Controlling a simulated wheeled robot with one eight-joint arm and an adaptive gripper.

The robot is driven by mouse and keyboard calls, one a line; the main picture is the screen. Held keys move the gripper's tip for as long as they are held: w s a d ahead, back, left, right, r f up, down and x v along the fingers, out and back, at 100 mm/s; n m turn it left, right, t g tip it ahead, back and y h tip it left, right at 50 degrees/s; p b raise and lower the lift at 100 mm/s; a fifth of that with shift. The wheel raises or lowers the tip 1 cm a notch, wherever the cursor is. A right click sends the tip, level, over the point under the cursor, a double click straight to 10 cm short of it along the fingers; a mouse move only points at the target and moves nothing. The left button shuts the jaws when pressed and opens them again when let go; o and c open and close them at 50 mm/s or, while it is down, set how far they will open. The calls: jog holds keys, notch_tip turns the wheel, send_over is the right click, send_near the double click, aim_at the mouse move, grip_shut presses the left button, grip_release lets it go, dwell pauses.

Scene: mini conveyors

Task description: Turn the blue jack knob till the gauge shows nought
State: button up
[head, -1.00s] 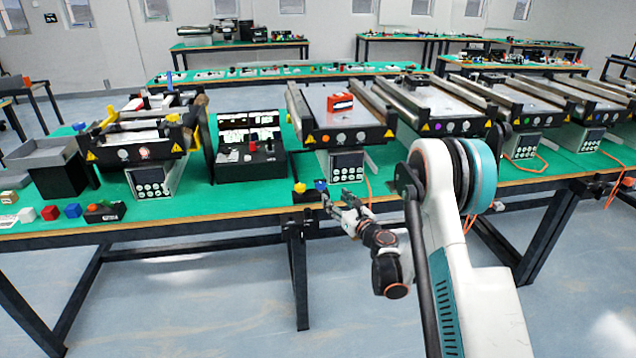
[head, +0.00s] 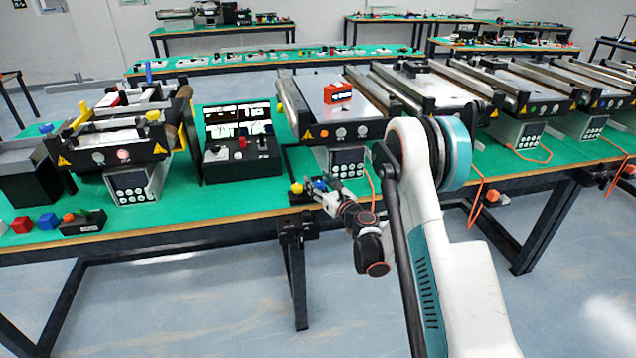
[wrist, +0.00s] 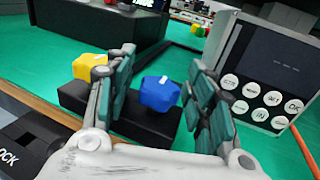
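The blue jack knob (head: 320,185) is a faceted knob on a black block at the table's front edge. In the wrist view the blue knob (wrist: 160,92) shows between the two fingers of my gripper (wrist: 163,95). The fingers are open on either side, with a visible gap; nothing is gripped. A yellow knob (wrist: 90,67) sits on the same block, outside the left finger. In the head view my gripper (head: 328,193) is close beside the blue knob. A grey control box (wrist: 270,70) shows dashes on its dark display. I cannot make out a gauge reading.
The conveyor with a red box (head: 337,93) stands behind the control box. A black console (head: 242,165) stands to the left. In the wrist view a black block with white lettering (wrist: 25,145) is at lower left. An orange cable (wrist: 303,150) runs at right.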

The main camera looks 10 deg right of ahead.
jog(key=c, duration=0.8)
jog(key=shift+m+h, duration=0.4)
jog(key=shift+h, duration=0.2)
jog(key=m+h, duration=0.1)
jog(key=h, duration=0.1)
jog(key=m+h, duration=0.2)
jog(key=h, duration=0.1)
jog(key=shift+a+m+t+h, duration=0.1)
jog(key=shift+m+t+h, duration=0.2)
jog(key=shift+t, duration=0.1)
jog(key=shift+d+m+g+h, duration=0.15)
jog(key=shift+m+g+h, duration=0.3)
jog(key=shift+m+h, duration=0.95)
jog(key=shift+d+m+g+h, duration=0.1)
jog(key=shift+m+g+h, duration=0.55)
jog(key=shift+h, duration=1.25)
jog(key=shift+m, duration=0.25)
jog(key=o, duration=1.1)
jog(key=shift+c, duration=0.2)
